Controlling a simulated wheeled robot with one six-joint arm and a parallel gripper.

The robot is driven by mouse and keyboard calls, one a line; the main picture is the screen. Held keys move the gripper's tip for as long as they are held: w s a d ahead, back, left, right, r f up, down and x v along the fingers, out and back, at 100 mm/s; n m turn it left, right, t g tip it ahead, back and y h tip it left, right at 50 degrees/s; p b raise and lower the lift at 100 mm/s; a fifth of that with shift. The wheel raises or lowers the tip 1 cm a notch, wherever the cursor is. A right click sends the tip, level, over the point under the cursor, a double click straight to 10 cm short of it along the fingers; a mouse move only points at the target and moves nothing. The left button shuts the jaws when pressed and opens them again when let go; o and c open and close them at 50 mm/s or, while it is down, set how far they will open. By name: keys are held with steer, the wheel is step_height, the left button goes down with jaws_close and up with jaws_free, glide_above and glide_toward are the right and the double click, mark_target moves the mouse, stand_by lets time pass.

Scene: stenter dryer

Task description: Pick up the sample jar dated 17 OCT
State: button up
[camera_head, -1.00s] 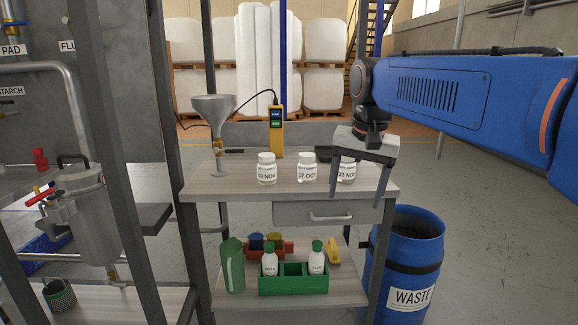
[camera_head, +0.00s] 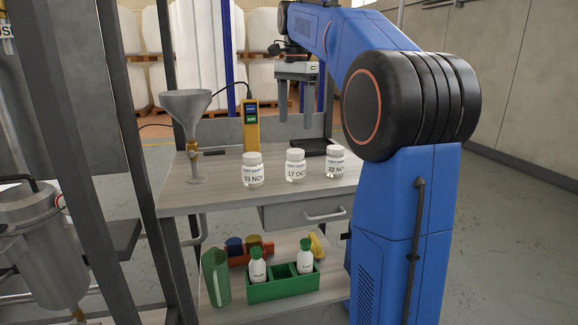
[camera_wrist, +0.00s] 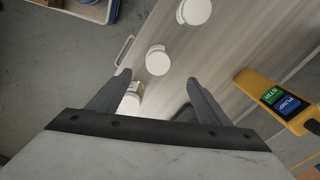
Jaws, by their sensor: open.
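The 17 OCT jar (camera_head: 295,165), clear with a white lid, stands upright in the middle of a row of three on the bench. A NOV jar (camera_head: 252,170) stands to its left and the 22 NOV jar (camera_head: 335,162) to its right. My gripper (camera_head: 296,118) is open and empty, pointing down above and behind the row. In the wrist view my gripper (camera_wrist: 157,80) shows the middle jar's lid (camera_wrist: 158,60) just ahead, between the lines of its fingers. The 22 NOV jar (camera_wrist: 132,98) is partly hidden by a finger.
A yellow meter (camera_head: 251,125) and a metal funnel (camera_head: 186,106) stand at the bench's left. A black tray (camera_head: 318,147) lies behind the jars. A drawer handle (camera_head: 325,216) juts out in front. The lower shelf holds a green crate (camera_head: 284,288) with bottles.

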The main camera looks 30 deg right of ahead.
mark_target(295, 168)
steer(key=f, duration=1.6)
steer(key=shift+s+a+f, duration=0.1)
steer(key=shift+s+f, duration=0.15)
steer(key=c, duration=1.4)
